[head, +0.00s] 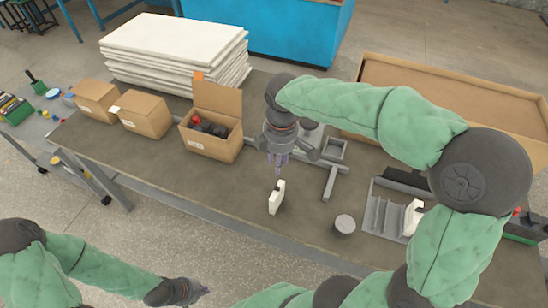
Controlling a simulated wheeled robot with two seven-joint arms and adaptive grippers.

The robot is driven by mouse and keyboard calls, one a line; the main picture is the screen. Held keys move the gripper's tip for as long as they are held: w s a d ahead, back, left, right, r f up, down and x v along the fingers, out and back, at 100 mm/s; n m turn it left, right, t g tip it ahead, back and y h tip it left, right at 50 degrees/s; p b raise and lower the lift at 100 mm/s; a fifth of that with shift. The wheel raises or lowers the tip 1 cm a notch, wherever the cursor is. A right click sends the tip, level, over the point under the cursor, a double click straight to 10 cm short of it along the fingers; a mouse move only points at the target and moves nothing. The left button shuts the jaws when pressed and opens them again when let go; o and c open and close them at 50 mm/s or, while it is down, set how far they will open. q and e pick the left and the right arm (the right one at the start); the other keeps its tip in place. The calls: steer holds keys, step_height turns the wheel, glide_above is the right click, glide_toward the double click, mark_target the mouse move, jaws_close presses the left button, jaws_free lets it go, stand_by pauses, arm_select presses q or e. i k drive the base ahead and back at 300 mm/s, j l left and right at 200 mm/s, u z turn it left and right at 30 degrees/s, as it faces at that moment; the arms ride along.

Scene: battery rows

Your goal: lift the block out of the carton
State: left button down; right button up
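An open brown carton (212,147) stands on the table left of centre with its flap raised. Dark items (209,127) and a small red one lie inside; I cannot tell a separate block among them. A white block (277,198) stands upright on the table, right of the carton and outside it. My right gripper (280,169) points down just above this white block; its fingers look close together, but their opening is unclear. My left gripper (187,292) is low in front of the table, away from the carton, its fingers too small to read.
Two closed cartons (142,115) (96,98) stand left of the open one. White sheets (175,50) are stacked behind. A grey cylinder (344,224), a grey slotted rack (385,215) with another white piece (412,218), and a large shallow cardboard tray (450,84) lie to the right.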

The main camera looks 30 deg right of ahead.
mark_target(204, 127)
steer(key=i+j, duration=0.15)
steer(key=i, duration=0.25)
steer(key=i+j, duration=0.2)
steer(key=i, duration=0.2)
steer(key=i+j, duration=0.15)
steer(key=i, duration=0.3)
